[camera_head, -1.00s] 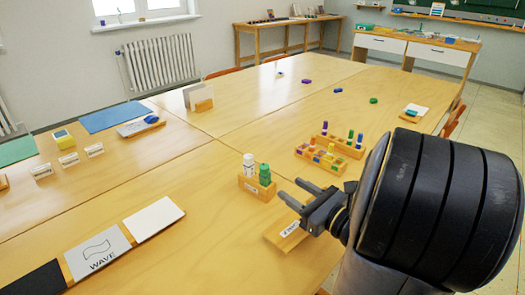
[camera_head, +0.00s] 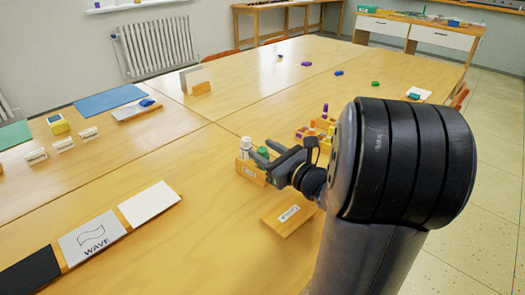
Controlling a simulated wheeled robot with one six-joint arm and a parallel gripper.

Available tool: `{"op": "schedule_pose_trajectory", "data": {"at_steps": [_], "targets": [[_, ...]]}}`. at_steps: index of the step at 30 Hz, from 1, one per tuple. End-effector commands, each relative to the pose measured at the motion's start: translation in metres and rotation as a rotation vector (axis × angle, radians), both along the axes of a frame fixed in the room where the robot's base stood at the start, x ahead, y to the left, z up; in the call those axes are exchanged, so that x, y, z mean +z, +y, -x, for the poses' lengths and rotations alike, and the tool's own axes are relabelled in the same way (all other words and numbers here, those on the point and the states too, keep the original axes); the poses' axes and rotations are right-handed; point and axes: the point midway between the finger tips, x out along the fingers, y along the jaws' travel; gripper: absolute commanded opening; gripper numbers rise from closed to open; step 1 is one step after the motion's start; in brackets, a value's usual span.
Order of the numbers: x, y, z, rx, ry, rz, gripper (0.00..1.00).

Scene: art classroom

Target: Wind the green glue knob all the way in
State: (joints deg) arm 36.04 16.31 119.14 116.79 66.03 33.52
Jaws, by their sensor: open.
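The green glue bottle (camera_head: 263,154) stands in a small wooden holder (camera_head: 246,171) on the table, beside a white glue bottle (camera_head: 246,145). My gripper (camera_head: 262,152) is open, its two fingers pointing left at the green bottle. The fingers overlap the green bottle in the picture and hide much of it. I cannot tell whether they touch it or whether its knob lies between them.
A labelled wooden block (camera_head: 287,217) lies below my gripper. A rack with coloured pieces (camera_head: 306,133) is partly hidden behind my arm. White, grey and black cards (camera_head: 150,204) lie at the lower left. The table's middle is clear.

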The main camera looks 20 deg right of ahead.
Motion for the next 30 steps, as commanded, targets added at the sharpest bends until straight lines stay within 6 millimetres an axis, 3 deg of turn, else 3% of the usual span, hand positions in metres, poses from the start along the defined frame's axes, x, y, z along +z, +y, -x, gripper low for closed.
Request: {"op": "schedule_pose_trajectory", "data": {"at_steps": [14,30], "targets": [[0.0003,0.0042,-0.0114,0.000,0.000,0.000,0.44],[0.0002,0.0042,-0.0111,0.000,0.000,0.000,0.00]]}}
